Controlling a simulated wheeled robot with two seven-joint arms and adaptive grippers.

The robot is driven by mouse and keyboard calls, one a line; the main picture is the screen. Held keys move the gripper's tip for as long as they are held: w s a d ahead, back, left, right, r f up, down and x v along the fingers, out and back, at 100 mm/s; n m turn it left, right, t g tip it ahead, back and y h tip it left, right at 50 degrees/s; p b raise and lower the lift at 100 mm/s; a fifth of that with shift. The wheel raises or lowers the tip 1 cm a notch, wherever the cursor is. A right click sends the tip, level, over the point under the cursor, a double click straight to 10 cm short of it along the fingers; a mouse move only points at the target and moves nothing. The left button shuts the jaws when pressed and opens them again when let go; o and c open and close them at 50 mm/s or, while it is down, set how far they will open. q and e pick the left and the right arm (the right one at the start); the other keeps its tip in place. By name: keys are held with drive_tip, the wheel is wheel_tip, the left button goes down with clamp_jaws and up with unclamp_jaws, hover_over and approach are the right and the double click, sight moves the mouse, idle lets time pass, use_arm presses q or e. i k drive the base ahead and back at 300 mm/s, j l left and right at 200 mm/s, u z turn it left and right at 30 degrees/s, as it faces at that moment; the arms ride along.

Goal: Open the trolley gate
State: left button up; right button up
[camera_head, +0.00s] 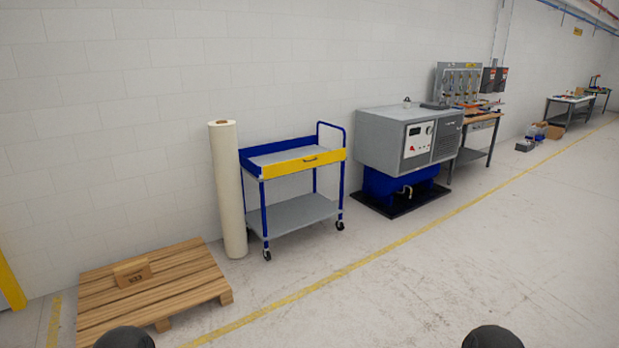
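The trolley (298,214) stands against the wall, left of the picture's middle. It has a blue frame, a grey top tray, a grey lower shelf and black castors. Its gate (290,167) is a yellow panel with a small dark handle (310,160) across the front of the top tray. The gate stands upright and looks shut. Two dark rounded parts at the bottom edge look like parts of my own arms. Neither of my grippers shows.
A tall cream roll (228,190) stands close to the trolley's left side. A wooden pallet (190,275) with a small cardboard box (132,272) lies at front left. A grey and blue machine (385,140) stands to the right. The floor in front of the trolley is clear, crossed by a yellow line.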

sight(281, 168)
drive_tip(key=i, duration=2.4)
